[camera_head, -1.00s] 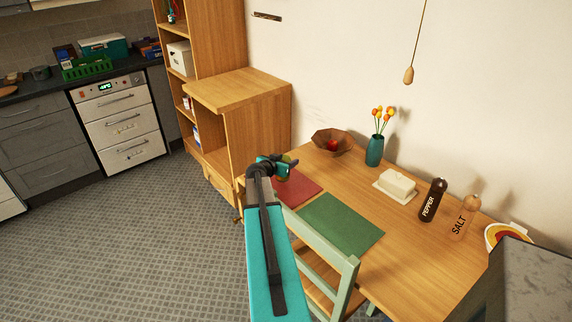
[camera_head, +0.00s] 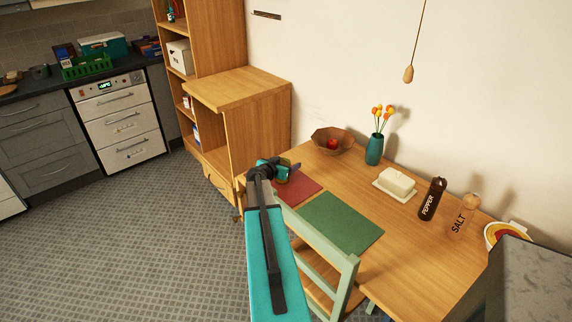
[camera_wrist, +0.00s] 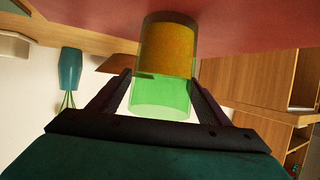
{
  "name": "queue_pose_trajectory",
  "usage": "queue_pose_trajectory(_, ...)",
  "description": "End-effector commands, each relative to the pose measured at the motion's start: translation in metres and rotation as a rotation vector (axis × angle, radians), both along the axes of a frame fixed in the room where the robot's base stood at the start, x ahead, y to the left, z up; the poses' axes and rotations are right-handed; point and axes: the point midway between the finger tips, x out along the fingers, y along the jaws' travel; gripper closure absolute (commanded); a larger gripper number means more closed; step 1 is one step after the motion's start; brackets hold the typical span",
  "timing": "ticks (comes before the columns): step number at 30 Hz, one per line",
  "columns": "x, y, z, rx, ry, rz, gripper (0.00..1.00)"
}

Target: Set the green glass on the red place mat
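The green glass (camera_wrist: 162,98) is see-through and holds something orange. It sits between the two fingers of my gripper (camera_wrist: 163,82), which close against its sides in the wrist view. In the head view my gripper (camera_head: 276,170) is at the left end of the table, over the far left part of the red place mat (camera_head: 304,192), and mostly hides the glass. In the wrist view, where the scene appears upside down, the base of the glass lies against the red mat (camera_wrist: 250,18). I cannot tell whether it touches the mat or hangs just above it.
A green mat (camera_head: 340,222) lies beside the red one, with a chair (camera_head: 325,250) in front. A wooden bowl (camera_head: 334,142), teal vase (camera_head: 374,149), butter dish (camera_head: 395,184), pepper mill (camera_head: 432,200) and salt mill (camera_head: 465,217) stand farther back and right. A wooden cabinet (camera_head: 255,125) stands left.

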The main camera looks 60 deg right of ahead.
Motion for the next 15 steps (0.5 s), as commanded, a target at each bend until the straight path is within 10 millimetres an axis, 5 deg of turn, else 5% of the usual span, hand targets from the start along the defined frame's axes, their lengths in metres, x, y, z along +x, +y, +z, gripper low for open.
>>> queue_pose_trajectory(15,0.0004,0.0003,0.0033,0.0,0.0,0.0,0.3)
